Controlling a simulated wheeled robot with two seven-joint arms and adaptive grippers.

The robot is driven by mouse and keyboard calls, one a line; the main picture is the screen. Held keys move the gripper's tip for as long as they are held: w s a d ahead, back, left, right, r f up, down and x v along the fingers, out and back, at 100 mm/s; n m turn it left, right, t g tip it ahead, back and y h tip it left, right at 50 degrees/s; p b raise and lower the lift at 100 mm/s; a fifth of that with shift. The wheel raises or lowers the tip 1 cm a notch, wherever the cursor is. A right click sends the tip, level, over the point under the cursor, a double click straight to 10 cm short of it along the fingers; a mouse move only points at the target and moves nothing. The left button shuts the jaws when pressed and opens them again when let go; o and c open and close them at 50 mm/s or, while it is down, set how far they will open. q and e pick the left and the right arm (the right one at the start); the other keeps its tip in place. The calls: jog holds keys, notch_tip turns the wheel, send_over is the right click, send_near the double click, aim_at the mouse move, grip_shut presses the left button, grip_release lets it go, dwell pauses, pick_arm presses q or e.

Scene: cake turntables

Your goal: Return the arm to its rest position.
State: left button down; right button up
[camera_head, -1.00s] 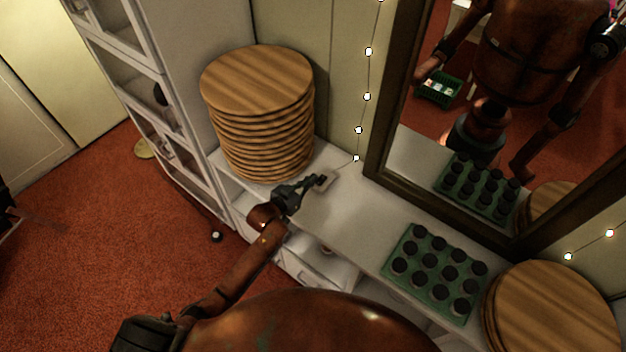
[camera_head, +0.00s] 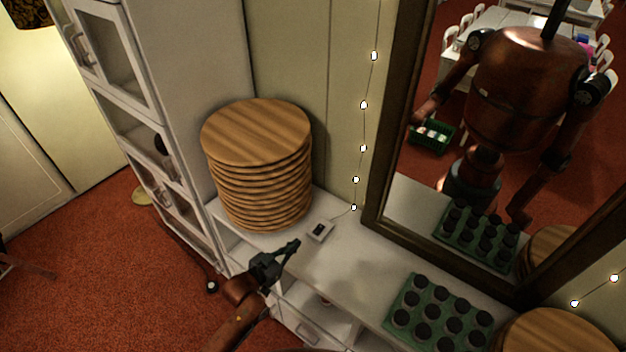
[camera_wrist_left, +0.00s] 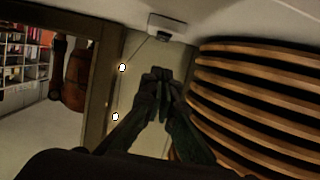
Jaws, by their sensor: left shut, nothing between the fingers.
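My left arm comes up from the bottom of the head view. Its dark left gripper (camera_head: 291,247) is shut and empty above the front of the white counter (camera_head: 352,262). It is a little in front and left of a small white box with a dark top (camera_head: 320,230), apart from it. In the left wrist view the shut fingers (camera_wrist_left: 160,76) point toward the same box (camera_wrist_left: 167,27), with nothing between them. My right gripper does not show directly.
A tall stack of round wooden boards (camera_head: 257,140) stands close behind the gripper. A green tray of dark-topped jars (camera_head: 402,326) and more boards (camera_head: 560,335) are at right. A framed mirror (camera_head: 385,215) reflects me. A white cabinet (camera_head: 200,60) stands left; red floor (camera_head: 110,290) lies open.

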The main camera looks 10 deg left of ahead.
pick_arm(q)
jog(key=s+a+f+n+g+y, duration=0.25)
jog(key=s+a, duration=0.25)
jog(key=s, duration=0.6)
jog(key=s+a+f+n+g+y, duration=0.15)
jog(key=s+a+g, duration=0.3)
jog(key=s, duration=0.75)
jog(key=s+a+f+n+g+y, duration=0.1)
jog(key=s+a+f+g+y, duration=0.3)
jog(key=s, duration=0.7)
notch_tip(320, 180, down, 27)
jog(key=s+m+h, duration=0.1)
jog(key=s+h, duration=0.1)
jog(key=s+f+g, duration=0.1)
jog(key=s+f, duration=1.8)
jog(key=s, duration=0.1)
jog(key=shift+s+m+g, duration=0.15)
jog(key=shift+m+g, duration=0.15)
